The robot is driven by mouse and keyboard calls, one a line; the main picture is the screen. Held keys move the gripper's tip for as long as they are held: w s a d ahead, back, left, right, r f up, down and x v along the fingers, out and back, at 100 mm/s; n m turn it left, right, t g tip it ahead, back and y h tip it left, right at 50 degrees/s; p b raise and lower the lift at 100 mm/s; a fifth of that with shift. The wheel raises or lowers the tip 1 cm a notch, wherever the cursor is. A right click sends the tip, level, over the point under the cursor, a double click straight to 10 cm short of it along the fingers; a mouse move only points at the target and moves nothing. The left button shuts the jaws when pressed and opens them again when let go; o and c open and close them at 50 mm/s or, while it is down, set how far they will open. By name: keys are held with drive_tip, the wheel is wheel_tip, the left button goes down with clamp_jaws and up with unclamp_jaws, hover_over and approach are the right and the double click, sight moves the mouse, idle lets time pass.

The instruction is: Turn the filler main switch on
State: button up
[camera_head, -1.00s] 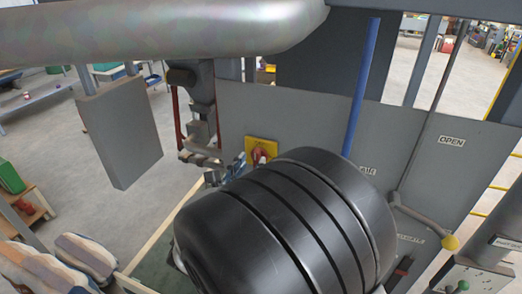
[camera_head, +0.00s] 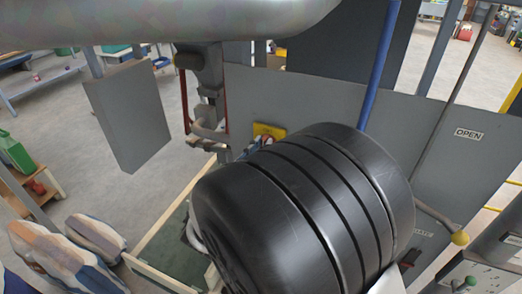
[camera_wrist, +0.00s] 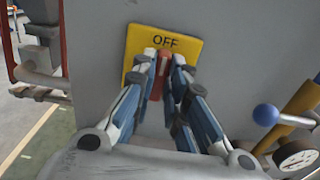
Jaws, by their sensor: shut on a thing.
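The main switch is a red handle (camera_wrist: 157,76) on a yellow plate (camera_wrist: 189,51) fixed to the grey panel. The word OFF is on the plate's upper part in the wrist view, and the handle stands roughly upright below it. My gripper (camera_wrist: 164,62) is shut on the red handle, with a blue-and-white finger on each side. The fingers hide much of the handle and the plate's lower part. In the head view the yellow plate (camera_head: 268,131) shows just above my black arm, which hides most of the gripper.
A blue-knobbed lever (camera_wrist: 266,114) and a round gauge (camera_wrist: 296,156) stand right of my gripper in the wrist view. A yellow-knobbed lever (camera_head: 459,238) is on the panel's right side. Filled sacks (camera_head: 62,258) lie at lower left.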

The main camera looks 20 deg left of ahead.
drive_tip(key=shift+f+m+b, duration=0.1)
drive_tip(key=shift+m+b, duration=0.2)
drive_tip(key=shift+b, duration=0.25)
clamp_jaws()
drive_tip(key=shift+d+f+m+b, duration=0.1)
drive_tip(key=shift+d+m+b, duration=0.05)
drive_tip(key=shift+m+b, duration=5.15)
drive_tip(key=shift+d+f+m+b, duration=0.15)
drive_tip(key=shift+m+b, duration=3.15)
drive_tip(key=shift+b, duration=4)
drive_tip(key=shift+r+m, duration=0.1)
drive_tip(key=shift+m, duration=0.2)
drive_tip(key=o, duration=0.8)
unclamp_jaws()
drive_tip(key=shift+c, duration=0.2)
